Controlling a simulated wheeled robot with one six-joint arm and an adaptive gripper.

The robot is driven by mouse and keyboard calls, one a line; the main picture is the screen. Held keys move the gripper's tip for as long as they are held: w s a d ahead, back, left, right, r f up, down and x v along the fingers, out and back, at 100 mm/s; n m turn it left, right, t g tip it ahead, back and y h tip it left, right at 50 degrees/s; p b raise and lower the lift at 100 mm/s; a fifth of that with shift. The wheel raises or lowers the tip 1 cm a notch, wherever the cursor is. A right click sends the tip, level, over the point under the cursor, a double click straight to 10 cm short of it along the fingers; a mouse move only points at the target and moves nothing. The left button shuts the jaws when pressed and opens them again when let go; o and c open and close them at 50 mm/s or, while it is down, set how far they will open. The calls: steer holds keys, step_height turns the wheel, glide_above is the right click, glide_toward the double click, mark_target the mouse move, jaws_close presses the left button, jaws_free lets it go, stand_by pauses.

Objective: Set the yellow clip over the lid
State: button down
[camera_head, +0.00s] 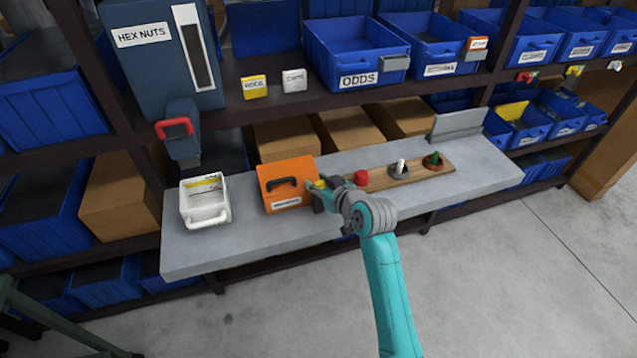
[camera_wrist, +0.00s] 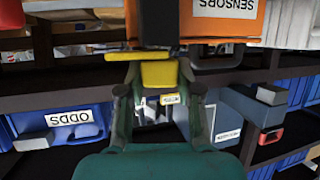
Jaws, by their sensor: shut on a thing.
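The orange box (camera_head: 290,172) stands on the grey bench, with a dark handle on its lid and a white label. It also shows in the wrist view (camera_wrist: 228,22), where the label reads SENSORS upside down. My gripper (camera_head: 324,190) is at the right side of the box. It is shut on the yellow clip (camera_wrist: 158,74), which sits between the fingers in the wrist view. A yellow edge of the clip shows close to the box in the head view. I cannot tell whether the clip touches the lid.
A white open bin (camera_head: 205,212) stands left on the grey bench (camera_head: 250,238). To the right are a red piece (camera_head: 361,177) and a wooden board (camera_head: 420,172) with upright pegs. Shelves with blue bins (camera_head: 352,55) and a HEX NUTS dispenser (camera_head: 150,65) stand behind. The bench front is clear.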

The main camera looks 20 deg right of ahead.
steer(key=n+y, duration=0.1)
steer(key=y, duration=0.1)
steer(key=n+g+y, duration=0.1)
steer(key=n+y, duration=0.1)
steer(key=shift+d+n+g, duration=0.15)
steer(key=shift+n+g, duration=0.15)
steer(key=n+g+y, duration=0.3)
steer(key=n+y, duration=0.1)
steer(key=shift+n+g, duration=0.3)
steer(key=shift+g, duration=0.1)
steer(key=n+g+y, duration=0.2)
steer(key=n+g, duration=0.2)
steer(key=shift+g, duration=0.3)
steer(key=shift+n+g, duration=1.5)
steer(key=shift+g, duration=0.1)
steer(key=c, duration=0.8)
jaws_free()
steer(key=shift+o, duration=0.2)
